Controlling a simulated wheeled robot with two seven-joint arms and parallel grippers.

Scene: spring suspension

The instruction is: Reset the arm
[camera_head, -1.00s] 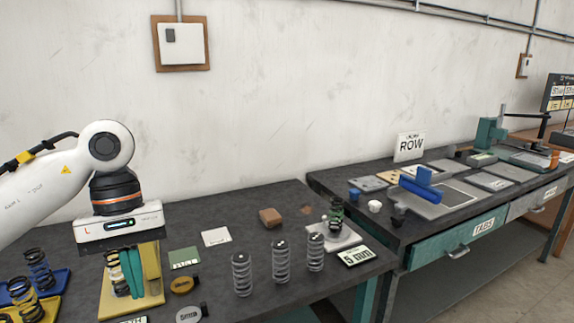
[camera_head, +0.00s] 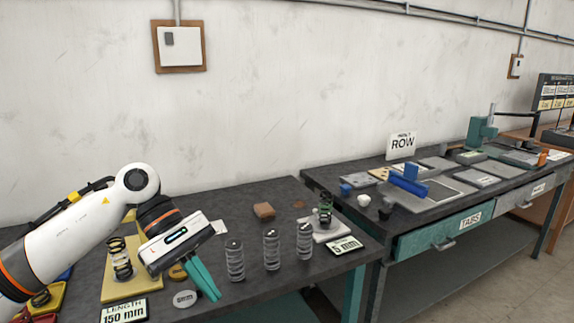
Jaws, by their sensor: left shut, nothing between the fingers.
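My left gripper (camera_head: 206,281) comes in from the left, tilted down to the right above the dark workbench. Its two teal fingers are together with nothing between them. The fingertips are just left of the nearest grey spring (camera_head: 235,260), and I cannot tell whether they touch it. My left arm (camera_head: 85,232) reaches across the left part of the bench. A dark spring (camera_head: 121,258) stands on a yellow board (camera_head: 136,283) behind and left of the gripper. My right gripper is not in view.
Two more grey springs, the middle one (camera_head: 271,250) and the right one (camera_head: 304,241), stand to the right. A green-and-black spring (camera_head: 326,211) stands on a pale scale-like plate (camera_head: 334,229). A "LENGTH 150 mm" sign (camera_head: 124,311) is at the front left. Bench space behind the springs is mostly clear.

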